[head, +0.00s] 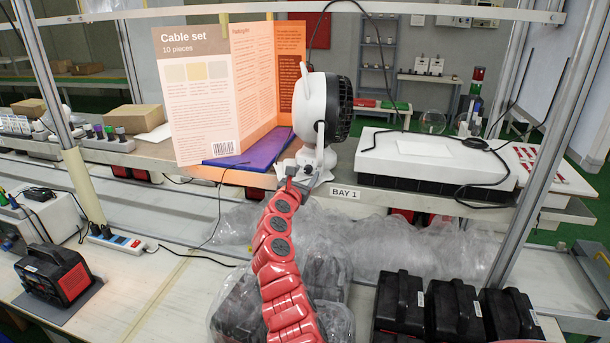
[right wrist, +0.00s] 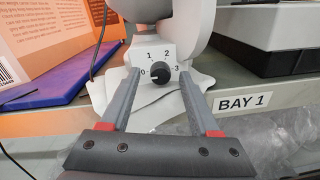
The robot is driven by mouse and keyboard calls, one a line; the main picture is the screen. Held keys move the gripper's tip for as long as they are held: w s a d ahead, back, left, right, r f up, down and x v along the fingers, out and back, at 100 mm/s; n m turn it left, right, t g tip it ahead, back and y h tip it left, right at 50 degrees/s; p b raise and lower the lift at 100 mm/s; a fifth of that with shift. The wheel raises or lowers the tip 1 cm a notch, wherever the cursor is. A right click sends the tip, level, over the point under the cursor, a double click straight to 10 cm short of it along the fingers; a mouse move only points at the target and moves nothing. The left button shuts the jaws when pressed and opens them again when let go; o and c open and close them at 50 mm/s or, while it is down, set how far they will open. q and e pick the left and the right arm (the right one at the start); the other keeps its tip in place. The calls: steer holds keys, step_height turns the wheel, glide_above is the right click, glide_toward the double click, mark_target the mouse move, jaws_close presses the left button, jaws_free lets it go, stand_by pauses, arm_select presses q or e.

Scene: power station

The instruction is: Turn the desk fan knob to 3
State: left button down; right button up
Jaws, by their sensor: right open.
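The white desk fan (head: 318,110) with a dark grille stands on the shelf above the BAY 1 label. In the right wrist view its base (right wrist: 205,85) carries a dark round knob (right wrist: 160,70) with the marks 0, 1, 2 and 3 around it. The knob's pointer is too small to read surely; it seems to be toward 0. My right gripper (head: 297,181) is at the front of the fan base. In the right wrist view it is open (right wrist: 158,76), with one finger on each side of the knob and a gap to it. My left gripper is not in view.
A cable set carton (head: 200,100) and a purple-blue slab (head: 250,150) stand close left of the fan. A white-topped device (head: 430,165) is to the right. The BAY 1 label (right wrist: 243,102) is on the shelf edge. Clear plastic wrap (head: 410,245) lies below.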

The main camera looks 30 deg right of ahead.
jaws_close()
